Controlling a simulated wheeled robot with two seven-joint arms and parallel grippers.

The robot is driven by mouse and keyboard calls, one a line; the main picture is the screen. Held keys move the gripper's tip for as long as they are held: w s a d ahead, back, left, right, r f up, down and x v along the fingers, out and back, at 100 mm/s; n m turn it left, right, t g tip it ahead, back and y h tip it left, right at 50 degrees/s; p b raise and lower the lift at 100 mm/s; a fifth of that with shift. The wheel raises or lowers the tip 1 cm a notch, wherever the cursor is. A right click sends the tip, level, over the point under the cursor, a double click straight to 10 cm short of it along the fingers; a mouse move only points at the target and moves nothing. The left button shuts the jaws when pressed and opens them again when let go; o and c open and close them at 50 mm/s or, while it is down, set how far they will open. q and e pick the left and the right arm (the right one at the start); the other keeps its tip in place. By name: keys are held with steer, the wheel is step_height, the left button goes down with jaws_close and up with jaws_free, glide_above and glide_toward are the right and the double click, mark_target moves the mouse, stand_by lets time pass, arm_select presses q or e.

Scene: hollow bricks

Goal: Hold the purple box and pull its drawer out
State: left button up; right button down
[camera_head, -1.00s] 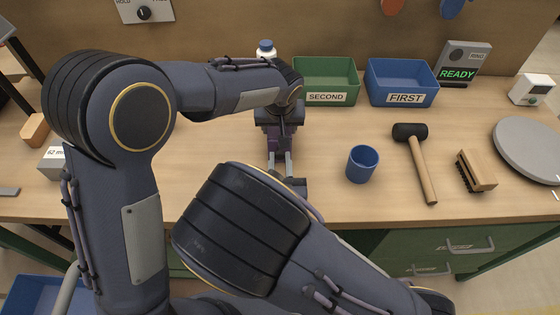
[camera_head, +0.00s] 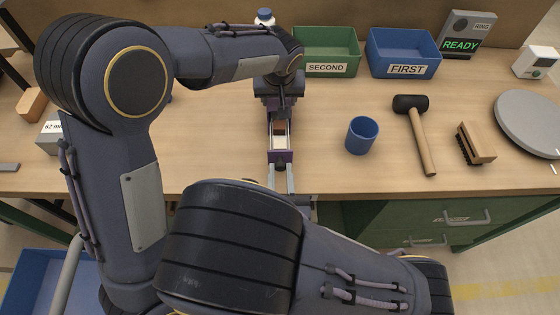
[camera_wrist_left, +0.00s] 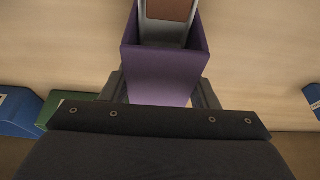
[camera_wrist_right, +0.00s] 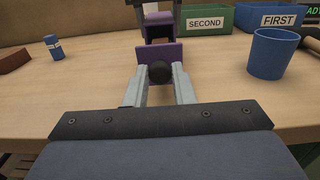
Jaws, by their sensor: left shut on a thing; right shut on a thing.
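The purple box (camera_wrist_left: 158,78) sits between the two fingers of my left gripper (camera_wrist_left: 160,92), which is shut on its sides. In the head view my left gripper (camera_head: 280,108) comes down over the box from above and hides most of it. The drawer (camera_head: 280,140) stands out of the box toward me, its pale tray showing with a brown piece (camera_wrist_left: 168,9) inside. Its purple front (camera_wrist_right: 177,50) carries a dark round knob (camera_wrist_right: 159,72). My right gripper (camera_wrist_right: 159,82) is shut on this knob; it also shows in the head view (camera_head: 281,170).
A blue cup (camera_head: 362,135), a mallet (camera_head: 421,140) and a brush (camera_head: 476,143) lie to the right. The green SECOND bin (camera_head: 326,52) and blue FIRST bin (camera_head: 402,54) stand behind. The table's front edge is close under my right gripper.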

arm_select(q)
steer(key=shift+w, duration=0.2)
arm_select(e)
steer(key=shift+a, duration=0.1)
steer(key=c, duration=1.2)
jaws_free()
steer(key=shift+c, duration=0.2)
step_height(320, 180, up, 10)
arm_select(q)
steer(key=o, duration=1)
steer(key=shift+s, duration=0.1)
steer(key=shift+c, duration=0.2)
steer(key=v, duration=1.2)
